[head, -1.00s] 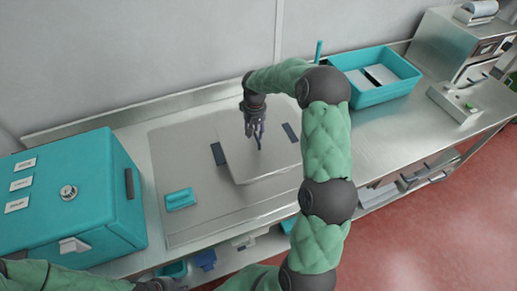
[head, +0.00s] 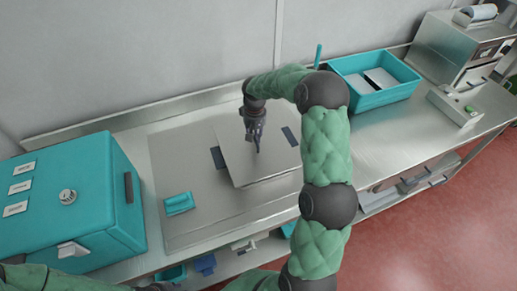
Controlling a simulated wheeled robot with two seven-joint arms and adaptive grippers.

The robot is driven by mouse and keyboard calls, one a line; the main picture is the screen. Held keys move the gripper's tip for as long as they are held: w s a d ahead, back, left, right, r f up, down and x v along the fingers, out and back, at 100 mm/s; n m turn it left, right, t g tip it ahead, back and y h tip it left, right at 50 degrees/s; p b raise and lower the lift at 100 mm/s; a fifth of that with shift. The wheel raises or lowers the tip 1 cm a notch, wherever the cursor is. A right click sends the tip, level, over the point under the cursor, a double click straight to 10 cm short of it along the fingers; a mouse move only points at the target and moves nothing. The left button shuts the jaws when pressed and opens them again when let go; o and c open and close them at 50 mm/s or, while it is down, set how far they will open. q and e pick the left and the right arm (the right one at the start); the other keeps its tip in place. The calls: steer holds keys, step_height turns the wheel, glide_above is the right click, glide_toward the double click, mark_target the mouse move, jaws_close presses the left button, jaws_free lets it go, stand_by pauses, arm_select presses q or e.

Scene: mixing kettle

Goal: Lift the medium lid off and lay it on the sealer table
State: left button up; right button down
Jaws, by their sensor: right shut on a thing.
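The medium lid appears to be the flat grey metal plate (head: 262,171) near the middle of the counter, over a steel vessel with dark side handles (head: 218,158). My right gripper (head: 257,146) points down at the middle of this plate, fingers together, shut on a small part there, likely the lid's handle. The fingers hide that part. I cannot tell whether the lid is clear of the vessel. My left arm shows only at the bottom left edge, and its fingers are out of view. The sealer table is not clearly identifiable.
A teal cabinet (head: 72,200) stands at the left, with a small teal block (head: 179,203) beside it. A teal tub (head: 380,97) holding plates stands behind my right arm. A steel machine (head: 450,47) is at the far right.

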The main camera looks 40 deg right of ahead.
steer(key=shift+r, duration=0.25)
steer(key=shift+r+p, duration=1.4)
steer(key=shift+r, duration=0.65)
